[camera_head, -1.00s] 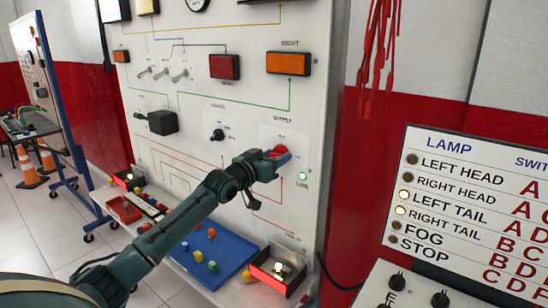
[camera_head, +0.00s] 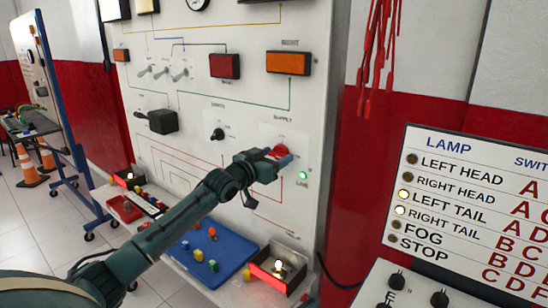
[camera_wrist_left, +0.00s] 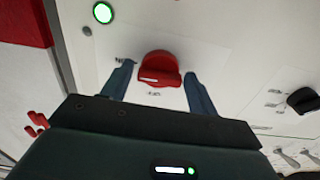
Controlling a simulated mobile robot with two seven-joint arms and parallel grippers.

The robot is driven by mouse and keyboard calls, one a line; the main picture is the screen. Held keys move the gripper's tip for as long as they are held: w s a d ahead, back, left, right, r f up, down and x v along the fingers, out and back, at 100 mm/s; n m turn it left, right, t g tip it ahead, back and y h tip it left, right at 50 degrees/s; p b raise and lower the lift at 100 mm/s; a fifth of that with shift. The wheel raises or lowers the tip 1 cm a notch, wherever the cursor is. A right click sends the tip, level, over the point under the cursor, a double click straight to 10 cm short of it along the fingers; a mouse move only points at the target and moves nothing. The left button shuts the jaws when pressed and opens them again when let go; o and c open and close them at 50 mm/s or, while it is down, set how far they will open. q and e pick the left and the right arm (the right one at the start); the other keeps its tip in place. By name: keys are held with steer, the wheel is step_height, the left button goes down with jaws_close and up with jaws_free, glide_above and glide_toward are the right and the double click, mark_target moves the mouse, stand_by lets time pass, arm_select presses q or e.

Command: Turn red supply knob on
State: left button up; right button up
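The red supply knob (camera_head: 281,150) is on the white trainer panel (camera_head: 225,25), under the SUPPLY label. It also shows in the left wrist view (camera_wrist_left: 159,69), with a white mark on its grip. My left gripper (camera_head: 277,158) is at the knob and partly covers it in the head view. In the left wrist view its two blue fingers (camera_wrist_left: 159,74) are spread, one on each side of the knob. Gaps show between both fingers and the knob. The green LIVE lamp (camera_head: 303,175) beside the knob glows. My right gripper is not in view.
A black knob (camera_head: 217,135) and toggle switches (camera_head: 163,74) are left of the supply knob. Below, a blue tray (camera_head: 232,250) holds small colored parts, beside a lit lamp box (camera_head: 278,268). Red leads (camera_head: 378,50) hang at right. A lamp chart (camera_head: 470,205) stands at the front right.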

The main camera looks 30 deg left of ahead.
arm_select(q)
steer(key=shift+o, duration=0.8)
steer(key=shift+s, duration=0.2)
steer(key=s+a+b, duration=0.1)
steer(key=s+b, duration=0.1)
steer(key=s, duration=1)
steer(key=shift+s, duration=0.4)
